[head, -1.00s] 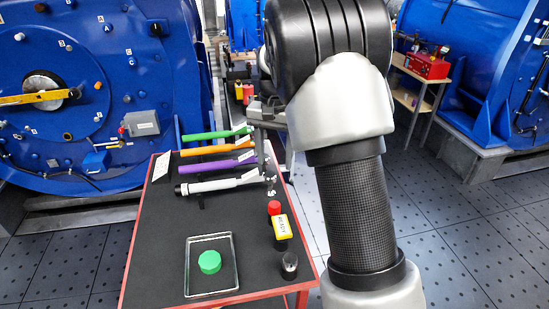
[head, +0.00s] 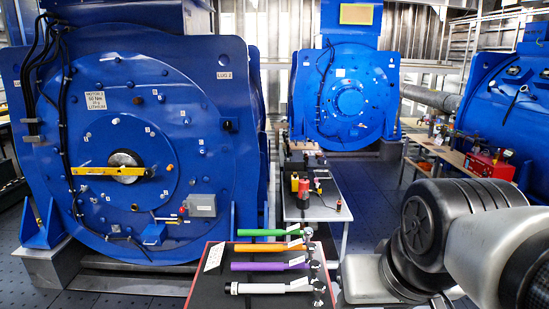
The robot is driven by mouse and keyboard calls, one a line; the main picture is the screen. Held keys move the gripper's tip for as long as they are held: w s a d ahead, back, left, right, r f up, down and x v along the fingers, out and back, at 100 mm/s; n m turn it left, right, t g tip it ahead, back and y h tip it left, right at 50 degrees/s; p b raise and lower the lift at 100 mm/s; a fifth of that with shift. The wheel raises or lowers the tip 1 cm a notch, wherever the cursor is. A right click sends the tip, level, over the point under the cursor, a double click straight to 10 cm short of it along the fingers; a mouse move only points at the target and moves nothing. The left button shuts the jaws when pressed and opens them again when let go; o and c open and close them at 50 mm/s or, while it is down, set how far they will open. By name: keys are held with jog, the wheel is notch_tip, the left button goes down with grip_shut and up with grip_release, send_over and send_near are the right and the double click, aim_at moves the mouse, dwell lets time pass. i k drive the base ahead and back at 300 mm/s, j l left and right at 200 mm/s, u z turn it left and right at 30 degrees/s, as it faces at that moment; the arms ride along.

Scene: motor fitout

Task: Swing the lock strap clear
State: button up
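The yellow lock strap (head: 92,171) lies nearly level across the round shaft end (head: 125,160) in the middle of the big blue motor's face (head: 95,130) at left. Its right end reaches past the shaft, near a small bolt. The strap appears to lie against the face. My arm shows at the lower right, well away from the strap. My gripper is not in view, so its state and anything in it are hidden.
A red-edged cart (head: 216,285) in front holds green, orange, purple and white-handled tools. A grey box (head: 202,205) and a blue bracket (head: 152,233) stick out below the strap. A table (head: 318,207) stands behind. Black cables (head: 66,130) run down the motor's left side.

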aim_at(74, 170)
jog(key=k+j, duration=0.4)
jog(key=j, duration=0.25)
jog(key=k+j, duration=0.15)
jog(key=j, duration=0.15)
jog(key=k+j+u, duration=0.1)
jog(key=j, duration=0.45)
jog(key=j+u, duration=0.1)
jog(key=j, duration=1.1)
jog(key=j+u, duration=0.15)
jog(key=j, duration=0.4)
jog(key=i+j+u, duration=0.1)
jog(key=i+j, duration=0.2)
jog(key=j, duration=0.25)
jog(key=i+j+u, duration=0.1)
jog(key=i+j, duration=0.25)
jog(key=j, duration=0.15)
jog(key=i+l+u, duration=0.1)
jog(key=i, duration=0.35)
jog(key=i+l+u, duration=0.1)
jog(key=i, duration=0.4)
jog(key=i+l+u, duration=0.1)
jog(key=i, duration=0.35)
jog(key=i+l+u, duration=0.1)
jog(key=i+l, duration=0.3)
jog(key=i, duration=0.2)
jog(key=i+l+u, duration=0.15)
jog(key=i+l, duration=0.35)
jog(key=i, duration=0.05)
